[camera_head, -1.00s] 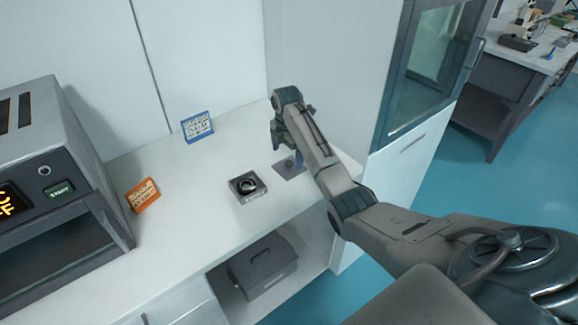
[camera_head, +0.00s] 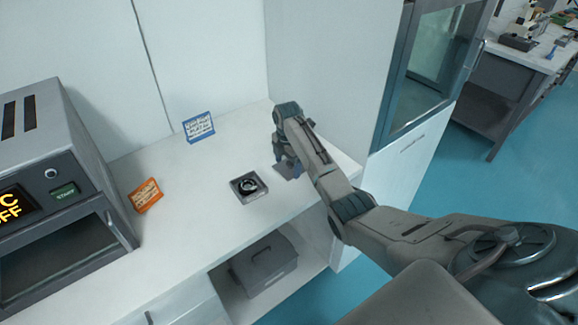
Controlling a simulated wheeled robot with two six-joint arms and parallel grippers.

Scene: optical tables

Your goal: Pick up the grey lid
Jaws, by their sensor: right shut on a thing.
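The grey lid (camera_head: 282,171) is a small flat square plate at the right part of the white counter (camera_head: 215,195). My right gripper (camera_head: 291,164) comes down over it from the right and is shut on it. The gripper hides most of the lid, and I cannot tell whether the lid touches the counter. My left gripper is not in view.
A grey square holder with a round black part (camera_head: 248,187) sits left of the lid. A grey toolbox (camera_head: 265,265) is on the shelf below. A tall cabinet (camera_head: 330,75) stands behind the arm.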

